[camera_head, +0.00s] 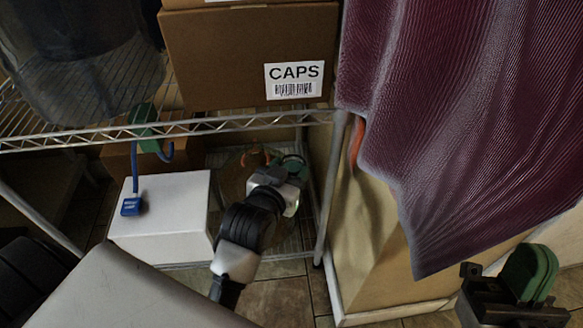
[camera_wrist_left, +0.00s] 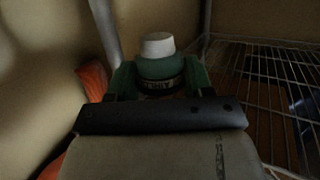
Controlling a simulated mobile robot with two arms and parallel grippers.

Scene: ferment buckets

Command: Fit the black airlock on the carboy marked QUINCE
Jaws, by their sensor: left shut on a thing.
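My left gripper (camera_head: 290,166) reaches in under the wire shelf, low beside its right post. In the left wrist view its green fingers (camera_wrist_left: 160,80) are shut on a small round thing with a white top (camera_wrist_left: 158,45), a green band and a dark lettered label. I cannot read the lettering or tell if this is the airlock. A large dark translucent vessel (camera_head: 80,65) stands on the shelf at upper left; no name shows on it. No QUINCE mark is in view. My right gripper (camera_head: 530,275) is at the lower right, away from the shelf; its jaw gap is unclear.
A CAPS carton (camera_head: 245,60) stands on the wire shelf (camera_head: 225,124). A white box (camera_head: 160,220) sits below. A dark red cloth (camera_head: 450,110) drapes at right. An orange thing (camera_wrist_left: 95,80) is beside my left gripper.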

